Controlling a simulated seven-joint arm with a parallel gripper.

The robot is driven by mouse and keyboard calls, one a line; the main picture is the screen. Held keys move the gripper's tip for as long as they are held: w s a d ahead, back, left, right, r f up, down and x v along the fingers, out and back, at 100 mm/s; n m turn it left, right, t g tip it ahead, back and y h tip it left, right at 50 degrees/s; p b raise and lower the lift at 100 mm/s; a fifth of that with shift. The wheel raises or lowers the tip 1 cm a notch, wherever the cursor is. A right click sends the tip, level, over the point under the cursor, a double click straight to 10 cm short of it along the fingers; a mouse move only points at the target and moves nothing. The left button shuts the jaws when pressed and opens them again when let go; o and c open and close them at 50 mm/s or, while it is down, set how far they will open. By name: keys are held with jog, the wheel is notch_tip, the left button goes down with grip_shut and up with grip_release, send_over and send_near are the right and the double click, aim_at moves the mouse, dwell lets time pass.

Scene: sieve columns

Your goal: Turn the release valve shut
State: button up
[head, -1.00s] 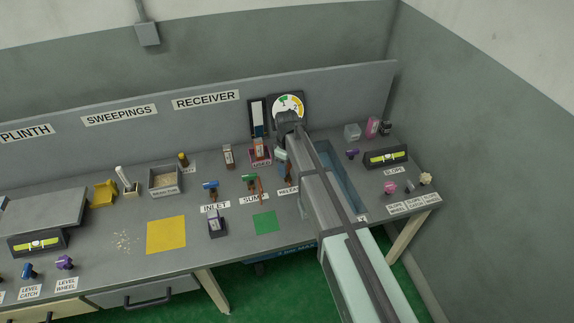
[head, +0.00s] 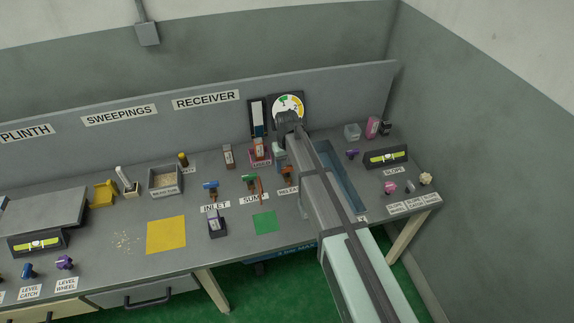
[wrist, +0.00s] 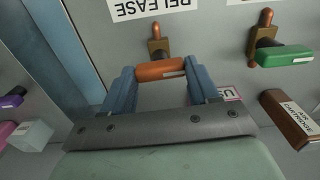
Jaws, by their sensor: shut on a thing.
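The release valve (head: 288,172) has an orange handle on a brass body, in front of the receiver panel. In the wrist view its orange handle (wrist: 160,71) lies crosswise to the brass body, below the upside-down RELEASE label (wrist: 153,7). My gripper (wrist: 161,76) has its two blue fingers at the ends of this handle and is shut on it. In the head view my gripper (head: 281,158) and arm hide part of the valve and its label.
The sump valve (head: 250,180) with a green handle and the inlet valve (head: 211,187) with a blue handle stand to the left. A brown cartridge (wrist: 290,119) is close by in the wrist view. A round gauge (head: 288,106) stands behind my gripper.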

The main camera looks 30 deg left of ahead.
aim_at(287, 167)
jog(key=shift+m, duration=0.3)
dwell(0.4)
jog(key=o, duration=1.1)
jog(key=shift+c, duration=0.2)
notch_tip(287, 167, up, 14)
jog(key=shift+f, duration=0.1)
